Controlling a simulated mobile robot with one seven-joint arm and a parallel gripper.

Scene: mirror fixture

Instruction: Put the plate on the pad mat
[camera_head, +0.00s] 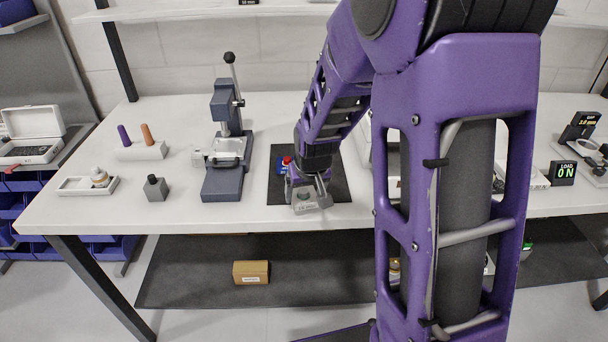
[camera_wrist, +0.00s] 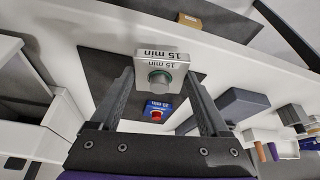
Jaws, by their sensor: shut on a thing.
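My gripper (camera_head: 308,190) is shut on a grey metal plate (camera_head: 303,203). The wrist view shows the plate (camera_wrist: 150,69) as a block with a "15 min" label and a round knob, between my two fingertips (camera_wrist: 161,80). The black pad mat (camera_head: 338,186) lies flat on the bench under my gripper; it also shows in the wrist view (camera_wrist: 105,68). The plate appears over the mat's front edge. I cannot tell whether it touches the mat or is held above it.
A blue block with a red button (camera_head: 284,163) stands on the mat behind the plate. The mat's right side is clear.

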